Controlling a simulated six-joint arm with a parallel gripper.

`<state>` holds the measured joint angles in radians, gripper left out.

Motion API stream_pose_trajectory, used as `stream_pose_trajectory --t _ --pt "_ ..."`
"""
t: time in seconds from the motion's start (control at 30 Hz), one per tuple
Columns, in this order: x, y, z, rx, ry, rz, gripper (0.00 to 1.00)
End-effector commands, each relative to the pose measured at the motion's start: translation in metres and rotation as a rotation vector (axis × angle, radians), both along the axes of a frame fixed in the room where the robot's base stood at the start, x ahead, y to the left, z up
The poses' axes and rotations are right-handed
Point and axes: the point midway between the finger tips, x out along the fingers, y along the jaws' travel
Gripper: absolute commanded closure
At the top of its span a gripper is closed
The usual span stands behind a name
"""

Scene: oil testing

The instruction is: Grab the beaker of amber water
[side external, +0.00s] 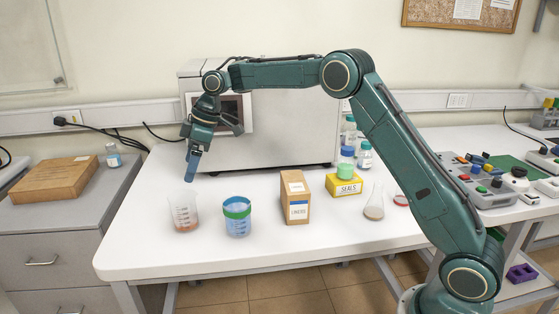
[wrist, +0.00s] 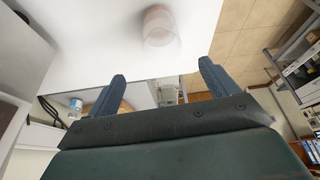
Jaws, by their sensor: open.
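A clear beaker of amber water (side external: 184,212) stands upright near the table's front left edge, with a shallow reddish-amber layer at its bottom. In the wrist view, a beaker with a reddish-brown base (wrist: 158,25) shows at the top centre, beyond the fingertips. My gripper (side external: 214,152) is open and empty, above the beaker and slightly to its right in the side view. One blue finger points down close to the rim; whether it touches cannot be told. The two fingers also spread apart in the wrist view (wrist: 162,72).
A brown carton (side external: 296,198), a yellow box (side external: 343,186) and a flask (side external: 374,203) stand further right. A large grey instrument (side external: 290,130) stands behind.

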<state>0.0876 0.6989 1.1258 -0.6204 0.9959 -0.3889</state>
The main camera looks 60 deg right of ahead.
Motion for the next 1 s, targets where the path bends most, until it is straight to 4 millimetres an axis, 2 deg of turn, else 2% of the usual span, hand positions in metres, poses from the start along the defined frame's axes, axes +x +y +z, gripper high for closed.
stream_pose_trajectory --t 0.4,0.53,0.87,1.0 --pt "0.014 0.018 -0.055 -0.001 0.002 -0.001 0.14" --pt "0.016 0.02 -0.063 -0.001 0.001 0.0 0.14" --pt "0.017 0.022 -0.068 -0.001 0.002 -0.001 0.14" --pt "0.018 0.026 -0.079 -0.001 0.004 0.0 0.14"
